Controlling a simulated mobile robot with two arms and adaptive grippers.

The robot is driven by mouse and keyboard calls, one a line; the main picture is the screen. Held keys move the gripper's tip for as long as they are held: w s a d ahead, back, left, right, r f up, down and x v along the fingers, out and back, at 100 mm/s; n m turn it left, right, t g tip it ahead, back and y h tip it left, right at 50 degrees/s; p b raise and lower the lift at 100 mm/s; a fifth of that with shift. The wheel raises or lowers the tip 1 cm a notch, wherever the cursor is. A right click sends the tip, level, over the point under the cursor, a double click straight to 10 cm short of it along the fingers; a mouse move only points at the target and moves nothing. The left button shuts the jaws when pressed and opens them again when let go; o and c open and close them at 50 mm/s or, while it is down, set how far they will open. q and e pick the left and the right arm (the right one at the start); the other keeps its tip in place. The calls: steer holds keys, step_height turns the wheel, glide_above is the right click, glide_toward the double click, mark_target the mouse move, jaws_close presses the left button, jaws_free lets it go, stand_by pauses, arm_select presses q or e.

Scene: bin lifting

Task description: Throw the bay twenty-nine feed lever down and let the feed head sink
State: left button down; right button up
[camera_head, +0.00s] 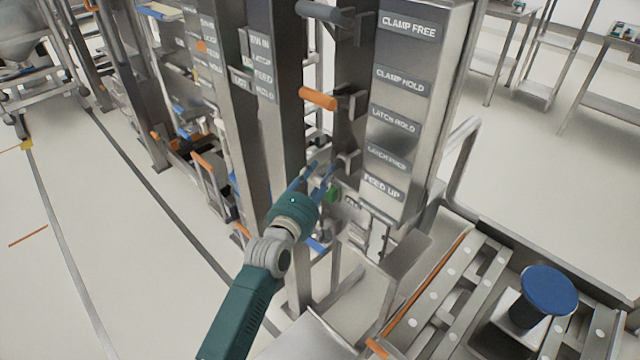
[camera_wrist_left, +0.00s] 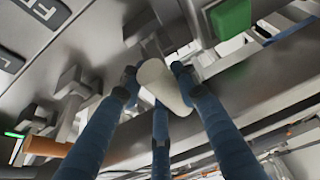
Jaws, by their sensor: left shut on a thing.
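My left gripper (camera_head: 312,180) has its blue fingers up at the post beside the label column, level with the FEED UP label (camera_head: 382,187). In the left wrist view the fingers (camera_wrist_left: 158,85) are shut around a pale rounded handle (camera_wrist_left: 163,88), which looks like the feed lever's grip. The fingers and wrist mostly hide the lever in the head view. A green block (camera_head: 333,194) sits just right of the fingers; it also shows at the top of the wrist view (camera_wrist_left: 231,18). The feed head cannot be made out for sure. My right gripper is not in view.
An orange-handled lever (camera_head: 319,99) and a dark grey one (camera_head: 323,12) stick out of the same post above. A roller bed (camera_head: 440,290) with a blue-topped knob (camera_head: 550,288) lies at the lower right. Open floor (camera_head: 70,230) is at the left.

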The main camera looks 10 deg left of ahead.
arm_select(q)
steer(key=shift+w+d+f+b, duration=0.15)
steer(key=shift+f+b, duration=0.3)
steer(key=shift+f, duration=2.05)
steer(key=c, duration=1.2)
jaws_free()
steer(key=shift+r, duration=0.25)
steer(key=s, duration=0.4)
steer(key=s+a, duration=0.1)
steer(key=s, duration=0.3)
steer(key=s+a, duration=0.1)
steer(key=s, duration=0.2)
steer(key=shift+s+a+r, duration=0.25)
steer(key=shift+s+r, duration=0.1)
steer(key=shift+s, duration=0.05)
